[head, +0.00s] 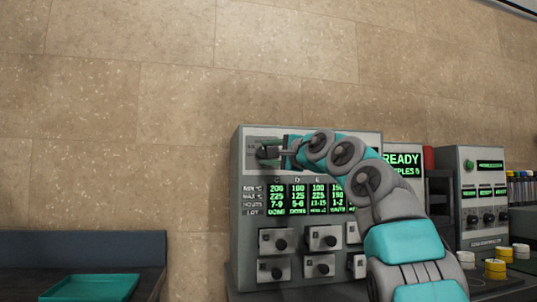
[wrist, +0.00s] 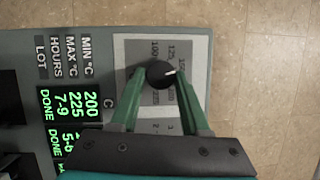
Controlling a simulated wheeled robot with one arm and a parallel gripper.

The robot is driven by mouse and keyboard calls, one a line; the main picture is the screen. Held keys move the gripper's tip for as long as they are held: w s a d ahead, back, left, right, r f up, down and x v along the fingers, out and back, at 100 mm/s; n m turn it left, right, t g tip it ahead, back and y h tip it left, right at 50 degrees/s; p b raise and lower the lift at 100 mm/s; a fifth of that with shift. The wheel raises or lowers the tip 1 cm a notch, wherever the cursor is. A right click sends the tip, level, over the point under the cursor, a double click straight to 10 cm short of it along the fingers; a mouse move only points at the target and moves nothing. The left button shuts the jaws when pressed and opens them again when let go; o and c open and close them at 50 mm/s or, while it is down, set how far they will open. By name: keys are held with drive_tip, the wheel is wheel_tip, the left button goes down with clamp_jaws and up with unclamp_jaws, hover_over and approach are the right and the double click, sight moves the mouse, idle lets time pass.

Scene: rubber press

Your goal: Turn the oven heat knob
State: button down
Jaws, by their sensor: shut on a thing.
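The oven heat knob (wrist: 160,75) is a round black knob with a white pointer mark on a pale printed dial plate (wrist: 133,48). In the wrist view the pointer aims to the right and slightly up. My gripper (wrist: 161,72) has its two green fingers on either side of the knob, shut on it. In the head view my gripper (head: 270,148) reaches the upper left corner of the grey oven control panel (head: 237,205). There the fingers and arm partly hide the knob and dial plate.
Green displays (head: 290,198) and several smaller black knobs on pale plates (head: 280,242) sit lower on the panel. A READY screen (head: 402,160) and another control box (head: 480,210) stand to the right. A teal tray (head: 92,288) lies at lower left. The wall behind is bare.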

drive_tip(key=shift+a+f+n, duration=0.1)
drive_tip(key=shift+f+n, duration=0.1)
drive_tip(key=shift+n, duration=0.2)
idle(0.7)
drive_tip(key=shift+c, duration=1.9)
unclamp_jaws()
drive_tip(key=shift+r, duration=0.1)
drive_tip(key=shift+s, duration=0.1)
drive_tip(key=b+v, duration=0.4)
drive_tip(key=v, duration=0.3)
drive_tip(key=shift+s+d+b, duration=0.25)
drive_tip(key=shift+b, duration=0.15)
drive_tip(key=shift+r, duration=0.1)
